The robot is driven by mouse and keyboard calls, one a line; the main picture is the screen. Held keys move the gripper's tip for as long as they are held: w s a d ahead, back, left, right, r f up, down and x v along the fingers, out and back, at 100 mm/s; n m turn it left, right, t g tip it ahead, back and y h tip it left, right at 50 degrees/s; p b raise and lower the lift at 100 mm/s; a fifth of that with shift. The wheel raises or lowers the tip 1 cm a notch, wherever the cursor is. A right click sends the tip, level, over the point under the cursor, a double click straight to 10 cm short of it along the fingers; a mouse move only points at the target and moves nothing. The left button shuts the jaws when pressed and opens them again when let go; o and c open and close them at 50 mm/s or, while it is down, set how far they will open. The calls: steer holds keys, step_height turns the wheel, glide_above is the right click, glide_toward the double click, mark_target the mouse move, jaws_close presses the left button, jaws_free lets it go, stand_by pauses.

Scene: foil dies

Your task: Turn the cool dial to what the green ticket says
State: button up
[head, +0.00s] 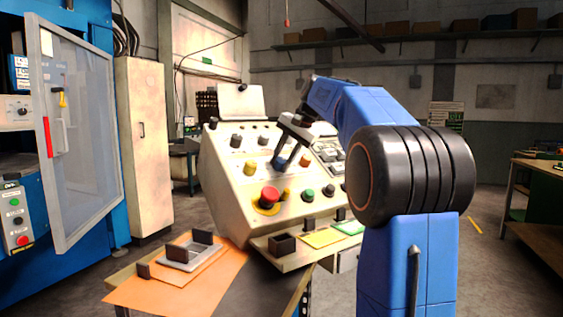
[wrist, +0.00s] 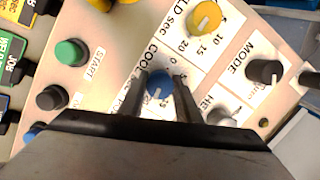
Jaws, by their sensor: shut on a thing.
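The cool dial is a blue knob (wrist: 158,84) on the sloped cream control panel (head: 229,171), beside a printed label that reads COOL in the wrist view. My gripper (wrist: 161,88) has one finger on each side of the knob and is shut on it. In the head view my gripper (head: 285,158) reaches down to the panel and mostly covers the dial. Some scale marks show around the knob, but the fingers hide part of the scale and its setting is unclear. A green ticket (head: 348,228) lies on the panel's front ledge; its writing is too small to read.
Close to the dial are a yellow knob (wrist: 205,17), a black MODE knob (wrist: 264,71) and a green START button (wrist: 70,53). A large red button (head: 270,194) sits lower on the panel. A yellow ticket (head: 322,238) lies left of the green one.

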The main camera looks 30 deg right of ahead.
steer(key=shift+m, duration=1)
steer(key=o, duration=1.1)
steer(key=shift+c, duration=0.2)
steer(key=v, duration=1.7)
steer(key=shift+s+d, duration=0.15)
steer(key=shift+s, duration=0.2)
